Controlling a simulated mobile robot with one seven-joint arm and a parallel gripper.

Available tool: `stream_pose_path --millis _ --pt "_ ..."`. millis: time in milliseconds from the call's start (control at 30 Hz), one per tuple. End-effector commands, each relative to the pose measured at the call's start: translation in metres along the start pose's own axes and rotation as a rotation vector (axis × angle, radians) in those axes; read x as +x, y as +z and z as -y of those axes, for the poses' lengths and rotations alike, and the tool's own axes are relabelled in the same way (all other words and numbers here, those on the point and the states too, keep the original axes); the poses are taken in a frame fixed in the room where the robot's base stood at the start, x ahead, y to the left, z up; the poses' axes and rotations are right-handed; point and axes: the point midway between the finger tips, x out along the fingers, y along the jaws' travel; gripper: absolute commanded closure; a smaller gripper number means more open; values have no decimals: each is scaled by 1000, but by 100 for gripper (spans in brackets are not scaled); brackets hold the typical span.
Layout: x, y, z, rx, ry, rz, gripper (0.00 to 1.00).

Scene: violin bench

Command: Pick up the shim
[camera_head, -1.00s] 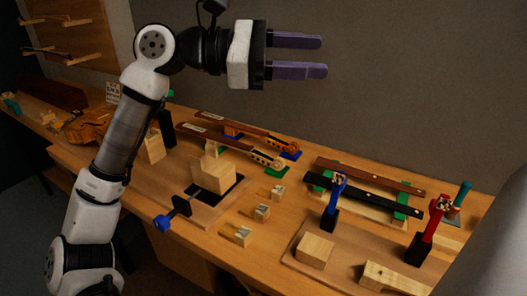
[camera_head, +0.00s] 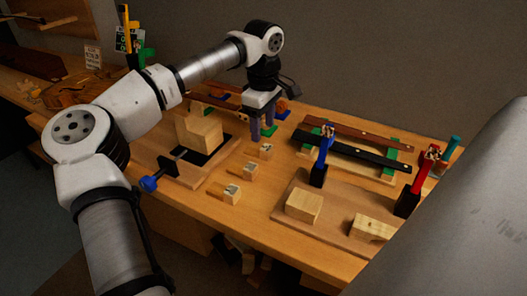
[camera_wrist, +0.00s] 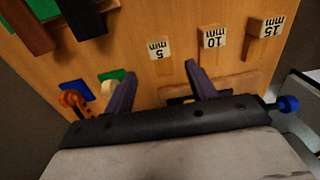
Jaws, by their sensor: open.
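Three small pale wooden blocks marked in mm stand in a row on the bench; I take these for the shims. The 5 mm block (camera_head: 266,151) is nearest my gripper, and it shows in the wrist view (camera_wrist: 158,48) just beyond the fingertips. The 10 mm block (camera_head: 249,171) (camera_wrist: 213,40) is in the middle, and the 15 mm block (camera_head: 232,194) (camera_wrist: 266,26) is farthest. My gripper (camera_head: 262,138) points down with its purple fingers apart, and nothing is between them in the wrist view (camera_wrist: 160,70). It is behind the 5 mm block and not touching it.
A wooden block (camera_head: 199,131) with a blue-handled clamp (camera_head: 150,183) stands left of the row. A black fingerboard (camera_head: 355,157) lies to the right, near a blue-handled tool (camera_head: 321,157) and a red-handled tool (camera_head: 418,180).

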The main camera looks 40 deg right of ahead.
Motion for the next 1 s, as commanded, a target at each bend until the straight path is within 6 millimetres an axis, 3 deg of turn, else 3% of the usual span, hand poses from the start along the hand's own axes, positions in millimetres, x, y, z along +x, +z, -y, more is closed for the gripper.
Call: stream_pose_path --millis 367,633,867,1000 --pt "29 1 1 0 0 4 44" --pt "68 3 1 0 0 4 44" --pt "72 3 1 0 2 3 44" --pt "72 3 1 0 2 3 61"
